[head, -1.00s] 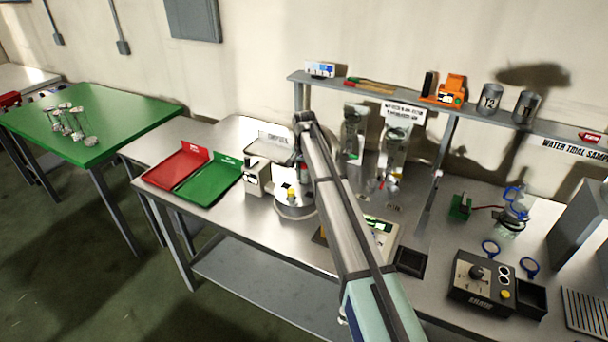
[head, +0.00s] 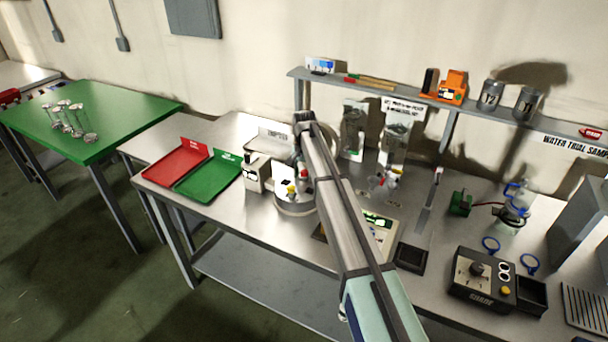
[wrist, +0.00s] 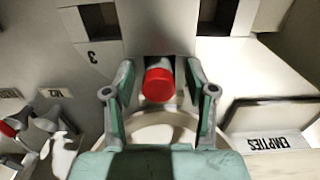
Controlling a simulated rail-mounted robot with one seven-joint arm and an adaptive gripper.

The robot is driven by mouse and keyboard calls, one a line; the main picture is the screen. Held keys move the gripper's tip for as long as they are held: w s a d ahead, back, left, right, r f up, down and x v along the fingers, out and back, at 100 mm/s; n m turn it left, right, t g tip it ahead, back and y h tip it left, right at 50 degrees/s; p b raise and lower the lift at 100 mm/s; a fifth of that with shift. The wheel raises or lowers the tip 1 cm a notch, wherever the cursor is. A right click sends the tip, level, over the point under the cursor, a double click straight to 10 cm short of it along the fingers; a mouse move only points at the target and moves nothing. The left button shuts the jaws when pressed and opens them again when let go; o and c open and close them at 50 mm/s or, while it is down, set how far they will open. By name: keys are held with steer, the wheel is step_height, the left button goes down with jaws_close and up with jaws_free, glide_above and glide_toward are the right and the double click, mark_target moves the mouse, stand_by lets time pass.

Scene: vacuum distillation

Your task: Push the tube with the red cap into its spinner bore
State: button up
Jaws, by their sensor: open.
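In the wrist view, the tube's red cap (wrist: 159,86) faces the camera, and the tube's body behind it is mostly hidden. My gripper (wrist: 159,78) is open, with one finger on each side of the cap and gaps visible on both sides. A pale round rim, apparently the spinner (wrist: 168,122), shows just below the cap. In the head view, the spinner (head: 294,208) is a round grey unit on the bench, with a yellow cap (head: 291,189) on top. My arm covers part of it. I cannot tell how deep the tube sits in its bore.
The EMPTIES tray (wrist: 270,117) lies to the right in the wrist view. In the head view, red (head: 176,164) and green (head: 209,178) trays lie left of the spinner. A shelf (head: 370,90) runs behind.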

steer(key=shift+r, duration=0.1)
step_height(320, 180, up, 12)
stand_by(0.5)
